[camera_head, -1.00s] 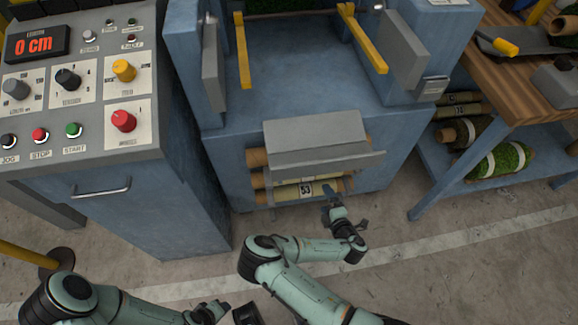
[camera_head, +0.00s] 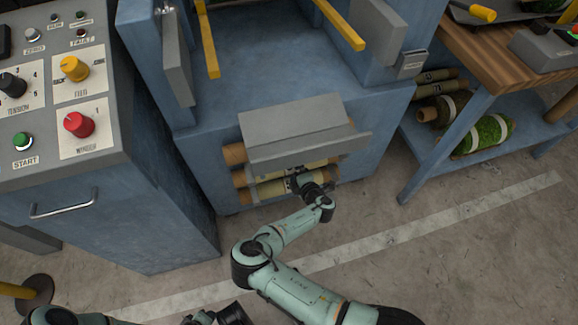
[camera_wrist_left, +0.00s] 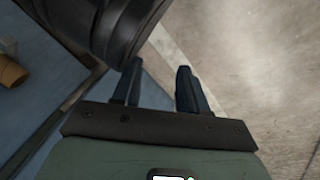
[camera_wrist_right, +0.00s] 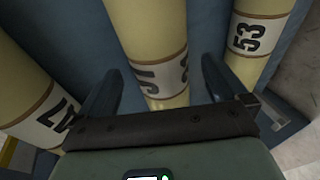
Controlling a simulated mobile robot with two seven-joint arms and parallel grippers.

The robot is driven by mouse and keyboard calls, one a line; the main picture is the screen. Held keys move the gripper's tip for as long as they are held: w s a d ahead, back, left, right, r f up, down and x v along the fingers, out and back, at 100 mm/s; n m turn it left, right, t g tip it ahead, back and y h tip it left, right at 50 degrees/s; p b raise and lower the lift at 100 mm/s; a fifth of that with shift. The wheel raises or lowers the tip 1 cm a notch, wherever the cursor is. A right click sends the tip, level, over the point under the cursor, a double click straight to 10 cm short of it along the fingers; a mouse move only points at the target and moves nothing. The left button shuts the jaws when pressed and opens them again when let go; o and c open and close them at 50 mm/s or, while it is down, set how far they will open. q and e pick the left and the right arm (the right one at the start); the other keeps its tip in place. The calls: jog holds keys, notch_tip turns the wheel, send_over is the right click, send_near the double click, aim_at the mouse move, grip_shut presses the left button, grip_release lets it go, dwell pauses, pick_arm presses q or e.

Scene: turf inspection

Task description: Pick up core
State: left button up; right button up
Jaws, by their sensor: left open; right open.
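Pale yellow cores with brown ends lie in the rack under a grey hood (camera_head: 295,140); a lower core (camera_head: 262,190) shows in the head view. My right gripper (camera_head: 300,182) is at the rack. In the right wrist view its open fingers (camera_wrist_right: 158,72) are on either side of a middle core (camera_wrist_right: 150,40), whose label is partly hidden. A core labelled 53 (camera_wrist_right: 255,35) lies to the right, and another labelled core (camera_wrist_right: 30,95) to the left. I cannot tell whether the fingers touch the middle core. My left gripper (camera_wrist_left: 158,72) is open and empty, over the floor.
A blue control console (camera_head: 130,190) with knobs stands left of the blue machine (camera_head: 280,70). A wooden bench (camera_head: 500,60) on the right has more rolls and turf (camera_head: 485,135) on its lower shelf. The concrete floor (camera_head: 430,260) in front is clear.

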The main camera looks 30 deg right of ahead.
jog(key=shift+w+f, duration=0.25)
jog(key=shift+w, duration=0.4)
jog(key=shift+r, duration=0.1)
jog(key=c, duration=1.5)
jog(key=shift+o, duration=0.2)
